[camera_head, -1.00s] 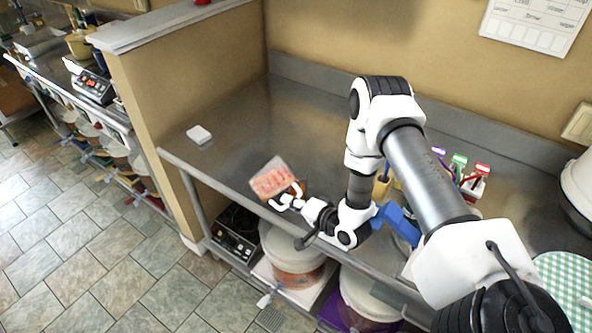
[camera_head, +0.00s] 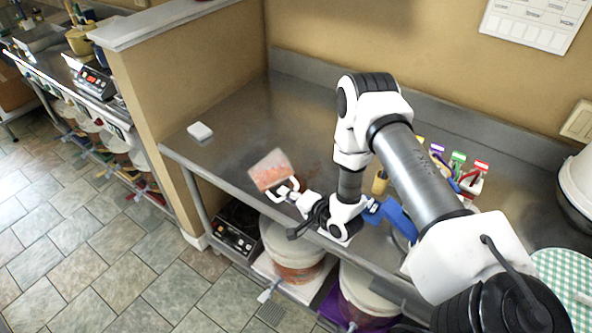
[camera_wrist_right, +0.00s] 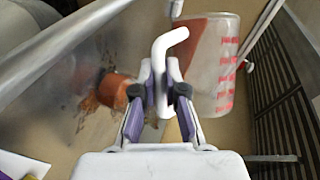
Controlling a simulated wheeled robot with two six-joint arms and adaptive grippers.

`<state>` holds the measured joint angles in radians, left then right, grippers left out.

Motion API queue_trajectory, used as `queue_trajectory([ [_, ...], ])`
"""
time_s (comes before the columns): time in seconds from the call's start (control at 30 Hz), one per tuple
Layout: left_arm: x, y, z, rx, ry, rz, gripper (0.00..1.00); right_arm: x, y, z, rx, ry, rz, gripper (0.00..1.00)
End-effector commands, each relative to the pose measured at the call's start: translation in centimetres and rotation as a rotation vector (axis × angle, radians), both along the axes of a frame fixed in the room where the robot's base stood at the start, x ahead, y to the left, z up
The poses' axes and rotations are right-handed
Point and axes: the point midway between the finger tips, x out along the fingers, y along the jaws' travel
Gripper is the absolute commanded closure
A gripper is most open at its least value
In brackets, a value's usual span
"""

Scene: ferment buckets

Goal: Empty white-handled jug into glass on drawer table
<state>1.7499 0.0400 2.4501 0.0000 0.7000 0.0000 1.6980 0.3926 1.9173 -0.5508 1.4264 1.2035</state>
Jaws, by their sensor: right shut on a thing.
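The clear jug (camera_head: 268,166) with a white handle and red markings is tilted above the front part of the metal table (camera_head: 232,162). My right gripper (camera_head: 290,191) is shut on its handle. In the right wrist view the gripper (camera_wrist_right: 160,88) grips the white handle (camera_wrist_right: 163,62), and the jug (camera_wrist_right: 222,62) shows reddish content on one side. An orange-red cup or glass (camera_wrist_right: 118,90) is on the table to the left there, with brownish-orange spill around it. I cannot tell whether it stands upright. In the head view I cannot make it out. My left gripper is out of view.
A white block (camera_head: 200,131) lies at the table's left. Utensils with coloured tags (camera_head: 470,178) stand behind my right arm. Lidded buckets (camera_head: 292,245) and a black scale (camera_head: 238,230) are on the shelf below. A partition (camera_head: 190,90) bounds the left side.

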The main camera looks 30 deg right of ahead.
Motion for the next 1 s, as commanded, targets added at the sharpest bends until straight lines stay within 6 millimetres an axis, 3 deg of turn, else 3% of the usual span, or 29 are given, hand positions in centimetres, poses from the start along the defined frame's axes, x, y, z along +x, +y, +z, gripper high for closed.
queue_trajectory([
  [1.0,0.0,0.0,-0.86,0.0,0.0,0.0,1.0,-0.13,-0.51,0.56,0.133,0.073,-0.032,1.0],
])
